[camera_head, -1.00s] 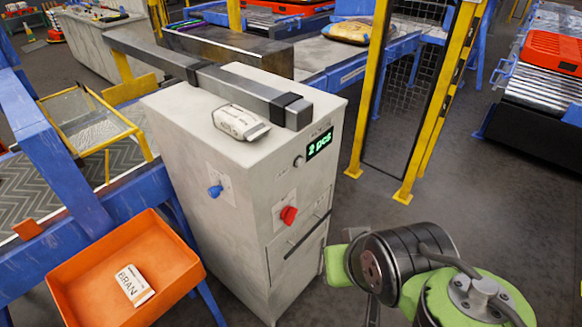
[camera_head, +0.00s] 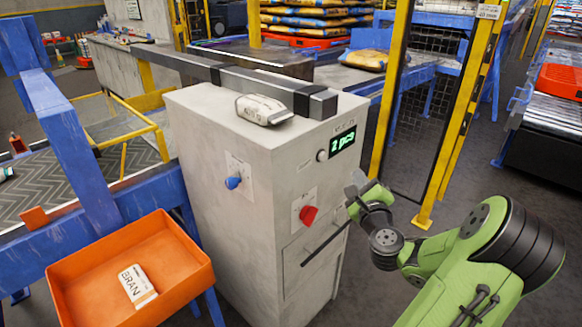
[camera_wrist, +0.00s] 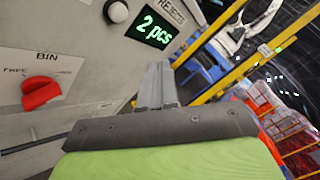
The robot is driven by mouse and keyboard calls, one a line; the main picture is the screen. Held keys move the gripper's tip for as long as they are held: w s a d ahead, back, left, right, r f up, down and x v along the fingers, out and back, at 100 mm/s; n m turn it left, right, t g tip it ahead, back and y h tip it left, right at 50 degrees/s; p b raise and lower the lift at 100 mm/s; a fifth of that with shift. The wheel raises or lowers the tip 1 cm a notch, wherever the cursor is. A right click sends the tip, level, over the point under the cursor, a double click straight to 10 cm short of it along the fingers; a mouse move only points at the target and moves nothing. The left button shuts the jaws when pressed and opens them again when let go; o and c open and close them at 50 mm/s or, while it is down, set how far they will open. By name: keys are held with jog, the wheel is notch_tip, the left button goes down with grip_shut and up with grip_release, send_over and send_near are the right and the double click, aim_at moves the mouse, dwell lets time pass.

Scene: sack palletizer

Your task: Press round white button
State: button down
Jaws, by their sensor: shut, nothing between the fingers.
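The round white button (camera_head: 322,155) is on the front face of the grey cabinet (camera_head: 225,200), just left of the green "2 pcs" display (camera_head: 342,145). It also shows at the top of the wrist view (camera_wrist: 118,12), partly near the upper edge. My gripper (camera_head: 355,184) is in front of the cabinet's right side, below and to the right of the button and apart from it. In the wrist view my gripper's fingers (camera_wrist: 158,72) are together and empty, pointing up toward the display (camera_wrist: 155,28).
A red knob (camera_head: 308,215) labelled BIN sits below the button, and a blue knob (camera_head: 233,183) is on the left face. A packet (camera_head: 262,109) lies on top. An orange bin (camera_head: 60,285) holds a BRAN packet (camera_head: 137,285). A yellow-framed fence (camera_head: 455,110) stands right.

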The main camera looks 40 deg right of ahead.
aim_at(323, 156)
jog(key=shift+s+d+m+h, duration=0.3)
jog(key=shift+s+d+m, duration=0.1)
jog(key=shift+d+m, duration=0.1)
jog(key=shift+a, duration=0.1)
jog(key=w+p, duration=0.4)
jog(key=w, duration=0.4)
jog(key=shift+w+a, duration=0.4)
dwell(1.4)
jog(key=shift+w+p, duration=0.4)
jog(key=shift+p, duration=0.1)
